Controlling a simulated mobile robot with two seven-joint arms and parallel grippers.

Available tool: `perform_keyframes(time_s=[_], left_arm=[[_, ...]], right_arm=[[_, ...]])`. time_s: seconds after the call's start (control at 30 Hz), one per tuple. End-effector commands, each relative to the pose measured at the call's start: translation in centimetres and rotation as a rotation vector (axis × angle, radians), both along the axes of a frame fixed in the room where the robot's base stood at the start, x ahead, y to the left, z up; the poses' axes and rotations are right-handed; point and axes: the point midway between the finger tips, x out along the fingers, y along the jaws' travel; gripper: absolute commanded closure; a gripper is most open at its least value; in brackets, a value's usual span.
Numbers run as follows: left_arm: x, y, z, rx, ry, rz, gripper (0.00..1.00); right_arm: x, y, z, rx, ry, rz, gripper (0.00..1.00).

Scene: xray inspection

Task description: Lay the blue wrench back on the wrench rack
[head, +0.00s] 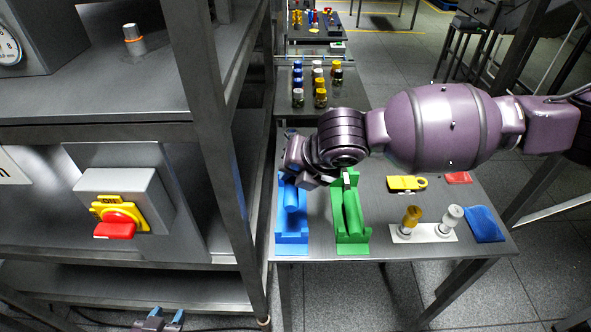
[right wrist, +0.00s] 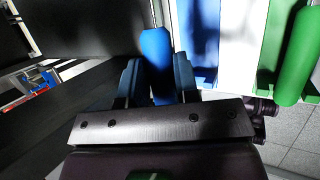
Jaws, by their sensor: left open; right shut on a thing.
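The blue wrench (right wrist: 156,55) is between the fingers of my right gripper (right wrist: 157,72) in the right wrist view; the gripper is shut on it. In the head view the rounded blue wrench (head: 291,198) shows below my right gripper (head: 291,180), over the blue holder of the wrench rack (head: 292,238). Whether it touches the holder I cannot tell. The gripper and wrist hide its far end. A green wrench (head: 352,212) lies in the green holder (head: 352,248) just to the right. My left gripper (head: 158,320) is open and empty at the bottom left edge, low by the shelf frame.
A metal shelf post (head: 215,150) stands close left of the rack table (head: 400,252). On the table's right lie a yellow item (head: 406,184), a white plate with two small knobbed pieces (head: 424,238), and a blue pad (head: 484,224). A red switch (head: 115,225) is on the left.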

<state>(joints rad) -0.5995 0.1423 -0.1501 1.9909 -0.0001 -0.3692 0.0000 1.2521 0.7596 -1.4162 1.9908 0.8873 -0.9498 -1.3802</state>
Motion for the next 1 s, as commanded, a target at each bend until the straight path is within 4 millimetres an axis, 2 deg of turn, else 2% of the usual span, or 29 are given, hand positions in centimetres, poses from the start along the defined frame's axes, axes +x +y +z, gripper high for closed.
perform_keyframes(time_s=[0.07, 0.7, 1.0], left_arm=[[0.1, 0.0, 0.7, 0.000, -0.004, 0.000, 0.57], [-0.5, 0.0, -1.7, 0.000, 0.016, 0.002, 0.57], [-0.6, 0.0, -2.2, 0.000, 0.020, 0.001, 0.57]], right_arm=[[-0.1, 0.0, 0.1, 0.003, -0.003, 0.000, 1.00], [-0.1, 0.0, -6.4, 0.003, -0.001, 0.001, 1.00], [0.0, 0.0, -8.1, 0.002, -0.003, 0.001, 1.00]])
